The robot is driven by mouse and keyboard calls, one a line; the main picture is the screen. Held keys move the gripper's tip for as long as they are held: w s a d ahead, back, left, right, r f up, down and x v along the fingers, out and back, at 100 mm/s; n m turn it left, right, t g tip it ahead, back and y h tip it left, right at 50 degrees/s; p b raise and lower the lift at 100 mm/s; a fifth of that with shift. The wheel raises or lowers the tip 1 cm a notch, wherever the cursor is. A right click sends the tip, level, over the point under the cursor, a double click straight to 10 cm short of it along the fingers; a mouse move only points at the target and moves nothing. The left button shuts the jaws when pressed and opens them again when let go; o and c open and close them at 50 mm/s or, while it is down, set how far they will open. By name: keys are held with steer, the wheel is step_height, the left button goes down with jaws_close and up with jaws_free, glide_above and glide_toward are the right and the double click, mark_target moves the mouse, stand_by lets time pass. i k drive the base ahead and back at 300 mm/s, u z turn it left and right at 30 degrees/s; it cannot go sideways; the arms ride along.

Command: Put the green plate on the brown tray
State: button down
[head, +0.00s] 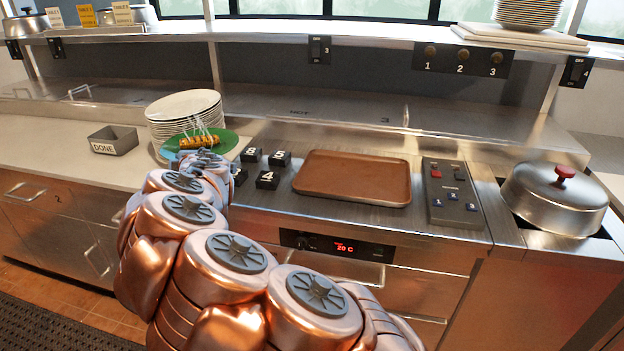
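The green plate (222,145) is at the left, just in front of the stack of white plates, with yellow food (200,140) on it. The brown tray (353,177) lies flat and empty on the steel counter in the middle. My arm reaches up from the bottom of the view to the plate, and my gripper (203,156) is at the plate's near side. My own wrist hides most of the fingers, so I cannot tell whether they hold the rim. I also cannot tell whether the plate rests on something or is raised.
A stack of white plates (183,106) stands behind the green plate, and a grey "DONE" bin (113,140) is to its left. Small black number blocks (267,180) sit between plate and tray. A button panel (452,192) and a lidded pot (555,203) are right of the tray.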

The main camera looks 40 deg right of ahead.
mark_target(341, 174)
steer(key=u, duration=0.95)
steer(key=k, duration=0.35)
steer(key=z, duration=1.25)
